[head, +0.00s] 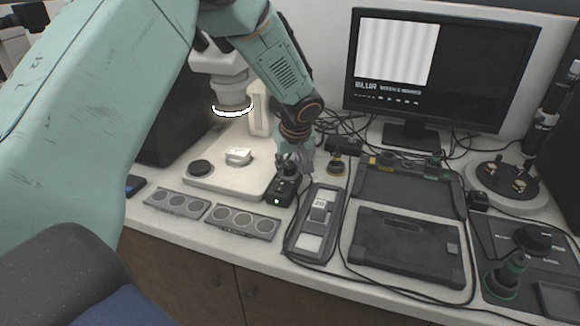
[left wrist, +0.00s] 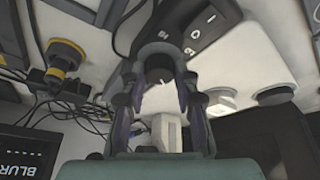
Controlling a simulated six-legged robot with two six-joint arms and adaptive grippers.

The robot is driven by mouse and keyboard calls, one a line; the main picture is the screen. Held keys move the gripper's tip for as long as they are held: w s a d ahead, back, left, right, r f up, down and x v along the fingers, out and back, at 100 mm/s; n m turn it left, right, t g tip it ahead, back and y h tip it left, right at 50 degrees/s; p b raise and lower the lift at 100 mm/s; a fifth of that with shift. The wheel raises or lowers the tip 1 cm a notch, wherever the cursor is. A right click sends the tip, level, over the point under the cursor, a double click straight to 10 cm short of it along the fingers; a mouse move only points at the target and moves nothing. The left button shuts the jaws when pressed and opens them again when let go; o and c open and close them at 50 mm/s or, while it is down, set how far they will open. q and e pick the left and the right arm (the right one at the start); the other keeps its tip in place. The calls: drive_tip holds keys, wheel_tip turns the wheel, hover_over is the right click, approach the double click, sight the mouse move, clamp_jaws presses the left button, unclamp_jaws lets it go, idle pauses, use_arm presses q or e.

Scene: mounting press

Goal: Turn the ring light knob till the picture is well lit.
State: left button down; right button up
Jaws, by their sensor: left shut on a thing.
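The ring light (head: 233,111) glows white under the microscope head (head: 218,62). A small black control box (head: 280,193) with a green lamp stands at the right front of the microscope base (head: 225,178). My left gripper (head: 290,168) reaches down onto the box and is shut on its knob, which the fingers mostly hide in the head view. In the left wrist view the dark round knob (left wrist: 157,57) sits between the fingertips, and the box (left wrist: 195,28) shows white marks. The monitor (head: 485,75) shows a pale grey striped picture with the word BLUR. My right gripper is not in view.
A yellow-and-black knob piece (head: 336,164) stands close right of the gripper, with loose cables behind. A grey device (head: 316,221), trays and a black case (head: 406,246) fill the bench to the right. Two grey strips (head: 242,221) lie along the front edge.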

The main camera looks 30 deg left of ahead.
use_arm(q)
drive_tip(key=shift+w+r, duration=0.1)
drive_tip(key=shift+r, duration=0.05)
drive_tip(key=c, duration=1.5)
unclamp_jaws()
drive_tip(key=o, duration=0.5)
drive_tip(key=v, duration=1.2)
